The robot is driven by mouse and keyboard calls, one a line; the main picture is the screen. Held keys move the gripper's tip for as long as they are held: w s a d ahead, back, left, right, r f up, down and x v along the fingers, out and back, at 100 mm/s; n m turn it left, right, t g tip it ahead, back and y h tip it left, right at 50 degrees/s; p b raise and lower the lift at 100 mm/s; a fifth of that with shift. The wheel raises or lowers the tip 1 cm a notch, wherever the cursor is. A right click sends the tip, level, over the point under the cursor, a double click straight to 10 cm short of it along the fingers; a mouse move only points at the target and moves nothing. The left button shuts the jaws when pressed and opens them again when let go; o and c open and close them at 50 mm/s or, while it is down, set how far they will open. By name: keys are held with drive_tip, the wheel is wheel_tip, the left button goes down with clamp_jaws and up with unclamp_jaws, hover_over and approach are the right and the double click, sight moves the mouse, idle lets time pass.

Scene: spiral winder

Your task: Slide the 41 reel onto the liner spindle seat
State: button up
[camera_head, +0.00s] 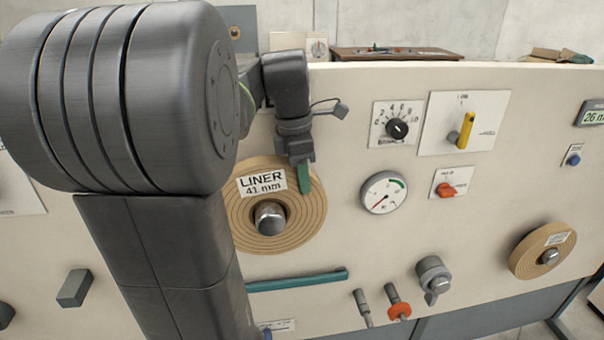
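The 41 reel (300,222) is a tan, spirally wound disc with a white label reading "LINER 41 mm". It stands upright against the cream panel, around a metal spindle end (270,218) that shows in its centre hole. How far it sits along the spindle, and the seat behind it, I cannot see. My gripper (304,180) is at the reel's upper right, with a green fingertip pointing down in front of its face beside the label. Whether it touches the reel, and where the other finger is, I cannot tell. My arm covers the reel's left edge.
A second tan reel (530,262) sits on a spindle at the right. A dial (397,128), yellow lever (466,130), gauge (384,192) and red switch (446,190) stand out right of my gripper. A green bar (300,281) and several knobs are below.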

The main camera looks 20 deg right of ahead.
drive_tip(key=o, duration=0.4)
drive_tip(key=shift+c, duration=0.2)
wheel_tip(320, 180, up, 14)
drive_tip(key=a, duration=0.1)
drive_tip(key=shift+w+a, duration=0.15)
drive_tip(key=shift+a, duration=0.15)
drive_tip(key=shift+f, duration=0.25)
drive_tip(key=f, duration=0.4)
drive_tip(key=d+f, duration=0.1)
drive_tip(key=f, duration=0.8)
drive_tip(key=shift+s+d+f, duration=0.2)
drive_tip(key=shift+d+f, duration=0.1)
drive_tip(key=shift+f, duration=0.1)
drive_tip(key=shift+s+r+b, duration=0.25)
drive_tip(key=shift+r+b, duration=0.05)
drive_tip(key=shift+s+a, duration=0.2)
drive_tip(key=shift+s, duration=0.3)
